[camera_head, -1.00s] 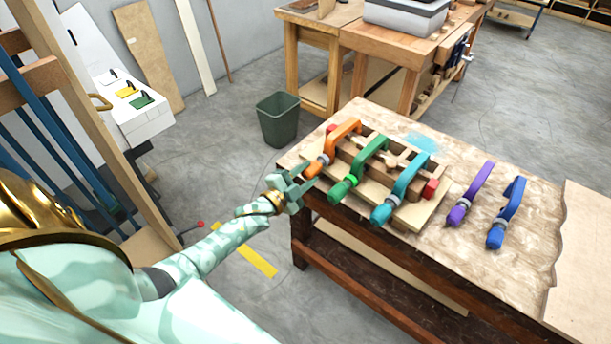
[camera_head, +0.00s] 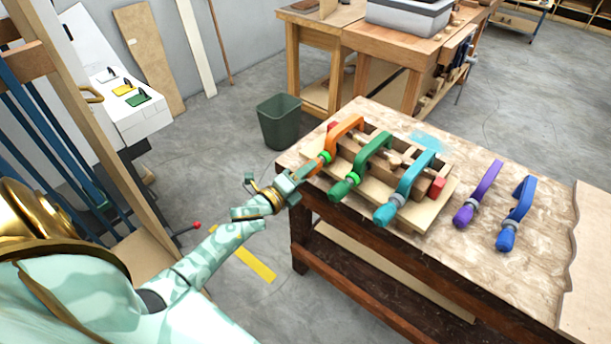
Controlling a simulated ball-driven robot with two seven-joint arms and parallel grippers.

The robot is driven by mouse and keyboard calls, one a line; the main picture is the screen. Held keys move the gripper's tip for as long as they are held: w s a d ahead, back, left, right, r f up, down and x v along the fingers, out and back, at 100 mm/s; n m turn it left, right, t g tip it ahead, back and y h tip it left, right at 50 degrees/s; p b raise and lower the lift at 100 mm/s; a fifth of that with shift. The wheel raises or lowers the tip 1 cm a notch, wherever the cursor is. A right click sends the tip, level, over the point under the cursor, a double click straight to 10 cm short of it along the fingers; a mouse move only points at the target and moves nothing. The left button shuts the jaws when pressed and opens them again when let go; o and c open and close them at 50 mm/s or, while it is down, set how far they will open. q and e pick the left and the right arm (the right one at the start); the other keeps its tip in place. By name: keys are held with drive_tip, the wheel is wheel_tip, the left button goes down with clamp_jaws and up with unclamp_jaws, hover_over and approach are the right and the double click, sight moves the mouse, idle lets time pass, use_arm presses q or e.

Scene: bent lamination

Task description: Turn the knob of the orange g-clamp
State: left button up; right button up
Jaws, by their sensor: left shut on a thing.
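The orange g-clamp (camera_head: 346,127) sits at the left end of the wooden lamination form (camera_head: 385,160) on the workbench. Its frame arches over the form, and its knob end points toward my left arm. My left gripper (camera_head: 311,170) is at that end, shut on the orange knob (camera_head: 314,167), which is mostly covered by the fingers. A green patch (camera_head: 326,158) shows between the gripper and the clamp frame. My right gripper is not in view.
A green g-clamp (camera_head: 373,152) and a teal g-clamp (camera_head: 415,178) stand on the form just to the right. Purple (camera_head: 481,189) and blue (camera_head: 518,211) clamps lie on the bench (camera_head: 470,150) farther right. A dark green bin (camera_head: 279,120) stands on the floor behind.

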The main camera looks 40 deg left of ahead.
use_arm(q)
drive_tip(key=m+b, duration=0.2)
drive_tip(key=m, duration=0.2)
drive_tip(key=shift+w+m, duration=0.1)
drive_tip(key=shift+m, duration=0.3)
drive_tip(key=shift+r+m+b, duration=0.15)
drive_tip(key=shift+m+b, duration=0.4)
drive_tip(key=shift+m, duration=0.25)
drive_tip(key=o, duration=1)
drive_tip(key=shift+w+d, duration=0.1)
drive_tip(key=shift+w, duration=0.05)
